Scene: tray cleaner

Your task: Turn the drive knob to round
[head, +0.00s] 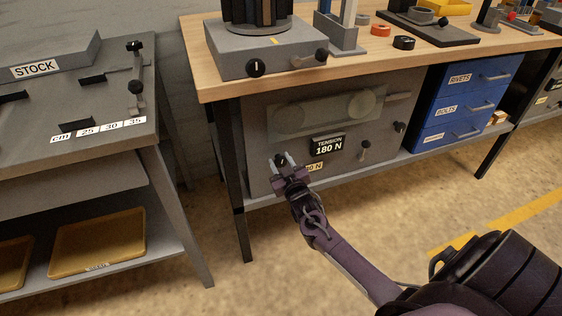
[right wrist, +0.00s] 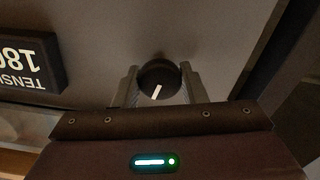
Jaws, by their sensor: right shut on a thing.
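A dark round knob (head: 280,160) sits at the lower left of the grey machine panel (head: 258,125) under the workbench. My right gripper (head: 283,161) reaches it from the front. In the right wrist view the knob (right wrist: 158,77) stands between the two grey fingers of the right gripper (right wrist: 159,86), which are shut on its sides. Its white pointer line shows slightly tilted there. A small yellow label (head: 314,166) beside the gripper is partly hidden and cannot be fully read. My left gripper is not in view.
A display reading TENSION 180 N (head: 327,146) is right of the knob. Small levers (head: 365,150) stand out farther right. The bench leg (head: 231,170) is close on the left. Blue drawers (head: 462,100) stand on the right. A STOCK bench (head: 70,110) fills the left.

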